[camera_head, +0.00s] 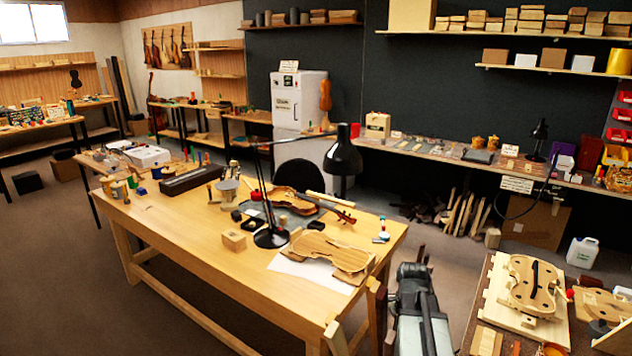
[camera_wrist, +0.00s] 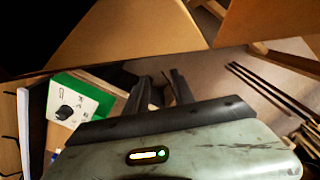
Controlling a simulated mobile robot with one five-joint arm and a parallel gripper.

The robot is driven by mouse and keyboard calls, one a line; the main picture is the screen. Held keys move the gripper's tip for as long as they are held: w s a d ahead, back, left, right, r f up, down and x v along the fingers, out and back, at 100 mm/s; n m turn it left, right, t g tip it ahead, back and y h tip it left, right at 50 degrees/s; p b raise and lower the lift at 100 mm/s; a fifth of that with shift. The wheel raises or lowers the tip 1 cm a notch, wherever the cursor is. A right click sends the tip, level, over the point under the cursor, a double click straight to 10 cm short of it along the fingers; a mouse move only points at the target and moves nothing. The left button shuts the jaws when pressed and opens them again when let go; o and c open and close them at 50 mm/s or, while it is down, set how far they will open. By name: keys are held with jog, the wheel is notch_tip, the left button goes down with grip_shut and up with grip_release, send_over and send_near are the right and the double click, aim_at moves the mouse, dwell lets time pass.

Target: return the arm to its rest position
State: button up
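My arm (camera_head: 418,312) shows at the bottom of the head view, in the gap between the wooden bench and the smaller table at the right. Its grey, scuffed body is low and close to my camera. My gripper (camera_wrist: 160,92) shows in the wrist view as two dark fingers standing apart, with nothing seen between them. The tips lie in dark shade and are hard to make out. I cannot tell from the head view how the fingers stand.
The wooden bench (camera_head: 190,240) carries a violin body (camera_head: 325,248) and a black lamp (camera_head: 343,160). A table at right holds a violin mould (camera_head: 533,285). A green-and-white box with a knob (camera_wrist: 78,108) and thin dark rods (camera_wrist: 268,93) are near my gripper. Floor beyond is partly open.

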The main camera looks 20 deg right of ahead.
jog(key=w+a+n, duration=0.2)
jog(key=a+n, duration=1.7)
jog(key=a, duration=0.6)
jog(key=shift+w+a, duration=0.3)
